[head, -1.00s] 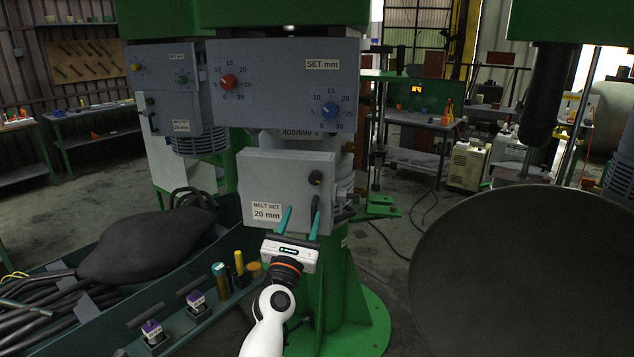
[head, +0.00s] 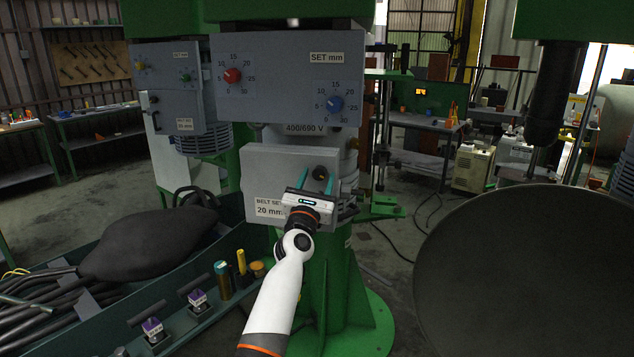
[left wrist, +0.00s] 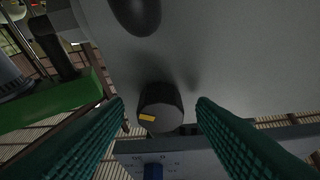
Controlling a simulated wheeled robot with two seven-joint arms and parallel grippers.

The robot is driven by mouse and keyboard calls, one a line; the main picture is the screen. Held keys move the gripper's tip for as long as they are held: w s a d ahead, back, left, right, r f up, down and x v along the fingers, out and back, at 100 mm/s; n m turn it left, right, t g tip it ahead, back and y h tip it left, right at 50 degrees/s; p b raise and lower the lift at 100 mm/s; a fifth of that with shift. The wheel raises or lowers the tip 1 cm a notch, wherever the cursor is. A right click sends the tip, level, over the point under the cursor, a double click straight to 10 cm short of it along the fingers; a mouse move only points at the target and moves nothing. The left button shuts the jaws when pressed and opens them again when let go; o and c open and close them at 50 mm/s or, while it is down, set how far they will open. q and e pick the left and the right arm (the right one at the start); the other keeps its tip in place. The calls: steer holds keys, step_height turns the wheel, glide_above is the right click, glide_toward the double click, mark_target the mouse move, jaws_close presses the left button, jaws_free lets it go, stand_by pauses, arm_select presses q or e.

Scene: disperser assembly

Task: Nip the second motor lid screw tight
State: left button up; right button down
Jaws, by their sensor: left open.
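The motor lid (head: 275,170) is a grey box face with a "BELT SET 20 mm" label on the green machine. A dark round screw knob (head: 320,171) sits near its upper right. My left gripper (head: 317,177) is open in front of the lid, its teal fingers at either side of this knob. In the left wrist view the knob (left wrist: 160,107), with a yellow mark, stands between and beyond the open fingers, apart from both. A second dark knob (left wrist: 136,14) shows at that view's top edge; the gripper hides it in the head view. My right gripper is not in view.
Above the lid is a grey panel (head: 285,105) with red and blue dials; its underside is close to the gripper. A green trough (head: 240,221) with hoses and a dark bag is at left. A large dark disc (head: 530,270) fills the lower right.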

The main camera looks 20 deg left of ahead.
arm_select(q)
steer(key=c, duration=1)
steer(key=shift+o, duration=0.2)
